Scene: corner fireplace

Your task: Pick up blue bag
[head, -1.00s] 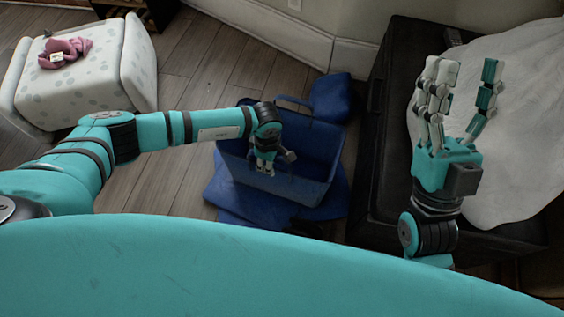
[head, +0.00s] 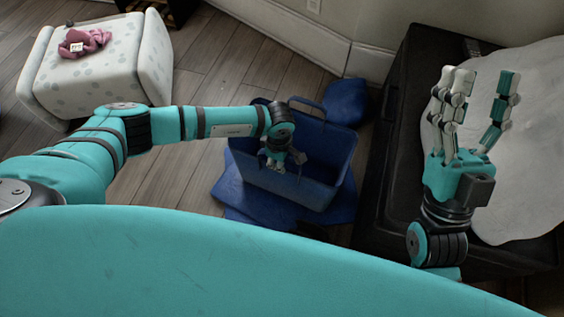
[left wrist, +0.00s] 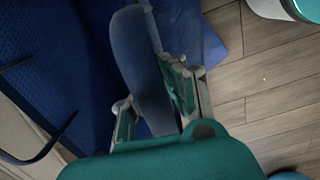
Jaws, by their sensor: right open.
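The blue bag (head: 330,170) stands open-topped on the floor in the middle of the head view, its handle (head: 302,104) raised at the far side. My left gripper (head: 287,163) is at the bag's near upper edge. In the left wrist view, the fingers of my left gripper (left wrist: 150,105) stand apart, with a blue panel of the bag (left wrist: 138,62) between them. I cannot tell whether they press on it. My right gripper (head: 480,105) is open and empty, fingers up, in front of the white cloth.
Blue cloth (head: 345,103) lies behind and below the bag. A dark low bench (head: 405,110) with a white cloth (head: 535,110) stands close on the right. A spotted white seat (head: 110,75) with a pink item (head: 83,43) is at upper left. Wood floor (head: 215,75) is clear between.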

